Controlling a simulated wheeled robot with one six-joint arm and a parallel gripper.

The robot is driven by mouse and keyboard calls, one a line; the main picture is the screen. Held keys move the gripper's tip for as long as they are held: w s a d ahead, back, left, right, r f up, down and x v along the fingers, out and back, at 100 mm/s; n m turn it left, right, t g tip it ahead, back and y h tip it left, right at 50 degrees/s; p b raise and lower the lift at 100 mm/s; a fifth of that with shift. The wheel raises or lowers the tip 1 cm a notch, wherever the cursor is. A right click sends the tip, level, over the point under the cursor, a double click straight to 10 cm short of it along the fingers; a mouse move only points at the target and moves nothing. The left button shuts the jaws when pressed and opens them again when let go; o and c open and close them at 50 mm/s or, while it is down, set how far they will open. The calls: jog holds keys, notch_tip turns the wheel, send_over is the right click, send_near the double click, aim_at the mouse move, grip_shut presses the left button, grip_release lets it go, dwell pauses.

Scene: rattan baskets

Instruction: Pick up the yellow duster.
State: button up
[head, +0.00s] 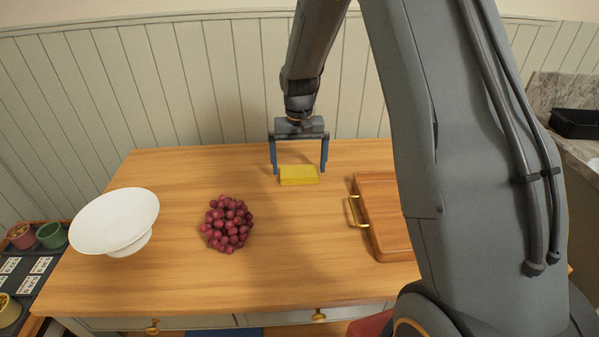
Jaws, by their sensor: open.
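The yellow duster (299,176) lies on the wooden table near its back edge, as a small flat-topped yellow block. My gripper (299,172) points down over it with its two blue fingers apart. One finger is at the duster's left side and the other at its right side, with the fingertips near the height of its top. The gripper is open. I cannot tell whether either finger touches the duster.
A bunch of red grapes (228,224) and a white footed bowl (115,222) stand left on the table (290,280). A wooden board with a brass handle (384,215) lies right of the duster. A panelled wall (200,80) rises behind. The front middle is clear.

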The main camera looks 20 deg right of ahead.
aim_at(299, 171)
jog(key=shift+f, duration=0.6)
jog(key=c, duration=0.8)
jog(key=shift+r, duration=0.1)
notch_tip(299, 171, up, 10)
jog(key=shift+f+b, duration=0.1)
jog(key=shift+b, duration=1.1)
jog(key=o, duration=0.5)
jog(key=shift+c, duration=0.2)
jog(key=c, duration=0.4)
